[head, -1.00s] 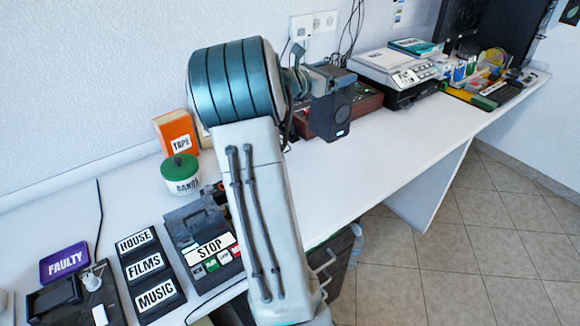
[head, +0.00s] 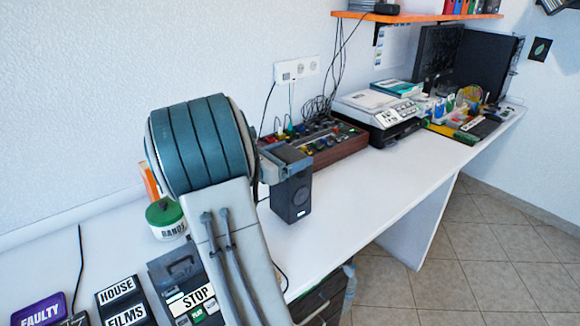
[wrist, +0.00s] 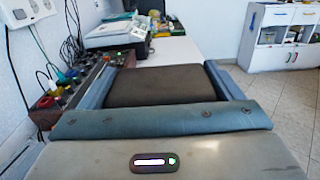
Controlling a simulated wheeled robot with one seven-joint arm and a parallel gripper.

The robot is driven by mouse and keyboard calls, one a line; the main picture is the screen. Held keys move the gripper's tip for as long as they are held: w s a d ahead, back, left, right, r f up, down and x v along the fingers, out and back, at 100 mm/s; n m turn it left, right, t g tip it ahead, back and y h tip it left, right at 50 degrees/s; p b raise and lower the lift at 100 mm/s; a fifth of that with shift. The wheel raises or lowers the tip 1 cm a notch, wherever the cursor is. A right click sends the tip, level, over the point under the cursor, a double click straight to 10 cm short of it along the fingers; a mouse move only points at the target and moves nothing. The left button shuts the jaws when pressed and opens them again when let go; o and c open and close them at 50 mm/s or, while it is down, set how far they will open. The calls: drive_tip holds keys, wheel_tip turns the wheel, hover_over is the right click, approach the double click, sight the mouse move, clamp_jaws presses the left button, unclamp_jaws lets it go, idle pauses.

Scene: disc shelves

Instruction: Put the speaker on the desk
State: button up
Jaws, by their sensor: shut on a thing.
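The speaker (head: 292,197) is a small dark box with a round driver on its front face. It is upright at the desk (head: 400,185), in front of the mixer; whether its base touches the white top or hangs just above it I cannot tell. My gripper (head: 290,160) is shut on the speaker near its top. In the wrist view, the speaker's dark top (wrist: 165,85) fills the space between my blue-grey fingers. My arm hides part of the desk to the left of the speaker.
A mixer (head: 335,145) with coloured plugs stands behind the speaker against the wall. A printer (head: 380,115) is further right. A green-lidded pot (head: 166,218) and a STOP-labelled machine (head: 190,290) are left. White desktop right of the speaker is clear.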

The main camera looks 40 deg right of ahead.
drive_tip(key=shift+f, duration=1.5)
drive_tip(key=shift+f+b, duration=0.2)
drive_tip(key=shift+b, duration=0.15)
drive_tip(key=o, duration=1.8)
drive_tip(key=shift+o, duration=0.2)
drive_tip(key=shift+r, duration=0.1)
